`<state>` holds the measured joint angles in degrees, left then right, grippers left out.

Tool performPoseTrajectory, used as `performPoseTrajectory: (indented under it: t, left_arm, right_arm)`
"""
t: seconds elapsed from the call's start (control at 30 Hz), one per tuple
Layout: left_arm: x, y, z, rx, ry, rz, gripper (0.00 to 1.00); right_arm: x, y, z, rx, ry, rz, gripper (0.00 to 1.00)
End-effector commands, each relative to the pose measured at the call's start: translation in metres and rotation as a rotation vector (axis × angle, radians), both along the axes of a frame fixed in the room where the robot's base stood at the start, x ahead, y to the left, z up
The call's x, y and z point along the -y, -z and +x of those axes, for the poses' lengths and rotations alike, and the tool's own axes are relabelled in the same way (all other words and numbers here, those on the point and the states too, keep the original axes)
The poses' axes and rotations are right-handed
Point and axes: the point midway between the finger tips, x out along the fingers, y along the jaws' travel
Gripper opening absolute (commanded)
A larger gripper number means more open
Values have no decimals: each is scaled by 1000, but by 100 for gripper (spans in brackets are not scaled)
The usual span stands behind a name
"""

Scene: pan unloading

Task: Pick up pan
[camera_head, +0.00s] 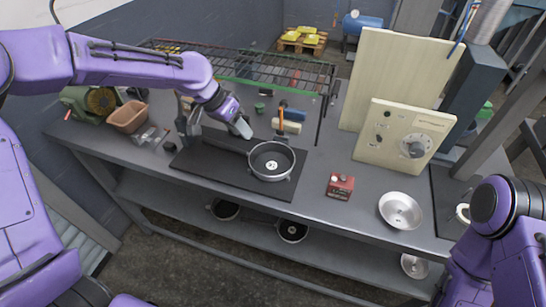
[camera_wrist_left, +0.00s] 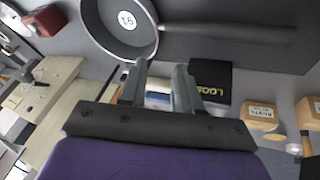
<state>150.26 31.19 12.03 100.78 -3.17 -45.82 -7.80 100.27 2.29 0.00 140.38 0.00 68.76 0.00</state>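The pan (camera_head: 271,176) is a dark round pan with a light rim and a white numbered disc at its middle. It rests on a black mat (camera_head: 205,165) on the grey workbench, and its dark handle points left. My left gripper (camera_head: 243,128) is above the bench, just behind the handle and to the left of the bowl. In the left wrist view, the pan (camera_wrist_left: 94,24) and its handle (camera_wrist_left: 215,32) lie beyond the fingertips. The left gripper (camera_wrist_left: 158,75) is open, with nothing visible held between its fingers. My right gripper is out of view; only its arm shows at lower right.
A wire rack (camera_head: 255,70) stands behind. A red box (camera_head: 340,186), a metal bowl (camera_head: 400,211) and a cream panel with a dial (camera_head: 403,135) are to the right. A brown bin (camera_head: 128,116) is at left. Bare bench lies in front of the red box.

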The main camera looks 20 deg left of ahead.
Motion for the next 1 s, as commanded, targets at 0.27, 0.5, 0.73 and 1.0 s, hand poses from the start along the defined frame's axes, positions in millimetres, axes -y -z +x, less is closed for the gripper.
performPoseTrajectory:
  t: [0.27,0.5,0.73,1.0]
  left_arm:
    - [19,32,7,-4,3,2,33]
    - [33,65,13,-1,-3,0,33]
    - [33,67,14,1,-4,0,30]
    - [33,66,14,2,-4,-1,0]
  right_arm:
    - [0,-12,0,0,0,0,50]
    - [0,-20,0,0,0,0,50]
    - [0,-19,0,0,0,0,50]
    - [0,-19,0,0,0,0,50]
